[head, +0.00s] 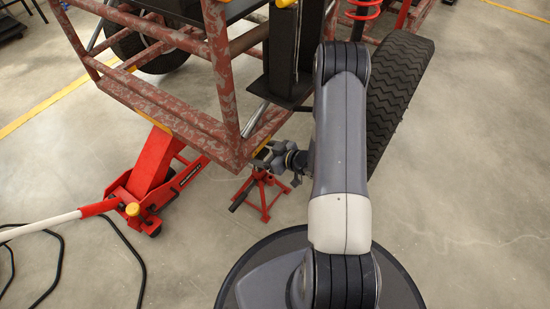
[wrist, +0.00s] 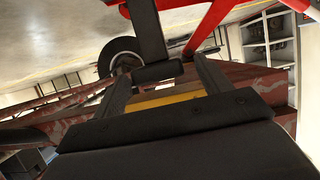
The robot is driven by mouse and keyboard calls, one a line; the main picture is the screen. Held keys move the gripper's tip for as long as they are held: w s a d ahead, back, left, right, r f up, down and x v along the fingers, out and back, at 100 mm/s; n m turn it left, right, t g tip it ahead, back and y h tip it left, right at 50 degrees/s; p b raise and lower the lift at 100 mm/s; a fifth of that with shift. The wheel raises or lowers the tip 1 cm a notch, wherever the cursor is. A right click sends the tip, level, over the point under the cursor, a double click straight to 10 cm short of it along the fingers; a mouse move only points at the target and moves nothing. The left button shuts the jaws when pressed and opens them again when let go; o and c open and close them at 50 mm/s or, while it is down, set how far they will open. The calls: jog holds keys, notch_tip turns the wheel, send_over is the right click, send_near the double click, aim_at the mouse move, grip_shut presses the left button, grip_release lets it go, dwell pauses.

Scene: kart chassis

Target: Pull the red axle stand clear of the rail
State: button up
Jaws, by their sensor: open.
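The red axle stand (head: 262,196) stands upright on the floor under the near corner of the chassis rail (head: 182,122). Its legs show in the head view; my gripper and the rail hide its top. My gripper (head: 268,158) is at the stand's top, beside the rail. In the wrist view my open gripper (wrist: 168,84) has one finger at each side. A dark bar (wrist: 147,30) and a short dark block lie at the gap, with red stand legs (wrist: 207,27) beyond. A yellow patch (wrist: 165,98) shows between the fingers. I cannot tell whether the fingers touch the stand.
A red floor jack (head: 152,170) with a long handle stands left of the stand, under the chassis. A black hose (head: 120,240) lies on the floor at left. A large black tyre (head: 402,85) stands right of my arm.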

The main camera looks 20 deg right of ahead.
jog(key=shift+b+x, duration=0.35)
jog(key=shift+x, duration=1.15)
jog(key=shift+c, duration=0.5)
grip_shut()
